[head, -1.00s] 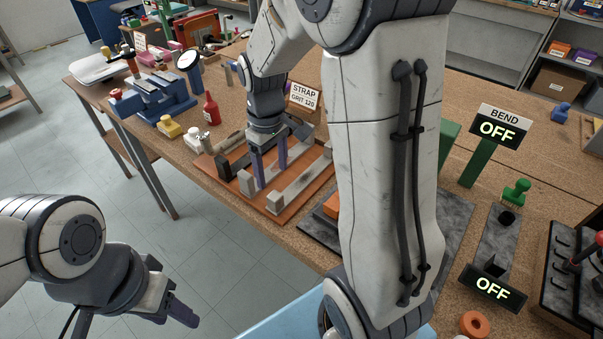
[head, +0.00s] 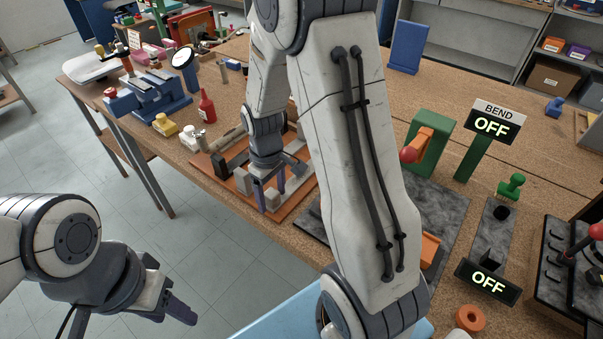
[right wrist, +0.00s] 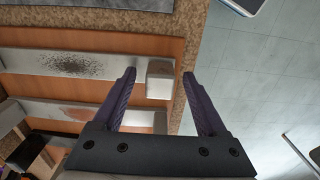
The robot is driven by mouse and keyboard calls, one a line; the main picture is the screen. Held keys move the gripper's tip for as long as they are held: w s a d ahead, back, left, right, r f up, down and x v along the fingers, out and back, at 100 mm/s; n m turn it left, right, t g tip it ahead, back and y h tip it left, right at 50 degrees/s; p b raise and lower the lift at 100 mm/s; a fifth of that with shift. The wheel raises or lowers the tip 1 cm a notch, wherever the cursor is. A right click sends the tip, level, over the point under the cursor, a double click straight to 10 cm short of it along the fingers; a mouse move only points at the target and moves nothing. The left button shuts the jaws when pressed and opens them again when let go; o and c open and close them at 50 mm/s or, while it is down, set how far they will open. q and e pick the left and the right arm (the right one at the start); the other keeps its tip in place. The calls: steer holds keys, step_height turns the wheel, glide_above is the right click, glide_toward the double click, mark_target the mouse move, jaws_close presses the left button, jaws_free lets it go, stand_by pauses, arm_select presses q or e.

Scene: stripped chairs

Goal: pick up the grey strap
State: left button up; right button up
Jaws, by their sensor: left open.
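Two grey flat straps lie on an orange-brown board in the right wrist view. One strap (right wrist: 110,65) has a dark speckled patch, and the other strap (right wrist: 95,109) has a brownish patch. A pale grey block (right wrist: 160,80) is at the speckled strap's end. My right gripper (right wrist: 159,76) is open, its fingertips either side of that block in the picture; I cannot tell their height over it. In the head view my right gripper (head: 269,193) is over the board's front part, and my arm hides much of the board (head: 213,172). My left gripper (head: 180,308) is open and empty over the floor.
A red bottle (head: 207,106) and a blue vise (head: 150,95) stand left of the board. A green bracket (head: 432,140), BEND sign (head: 493,120) and control box (head: 575,260) are to the right. The table's front edge is close to the board.

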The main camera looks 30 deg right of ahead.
jaws_close()
stand_by(1.3)
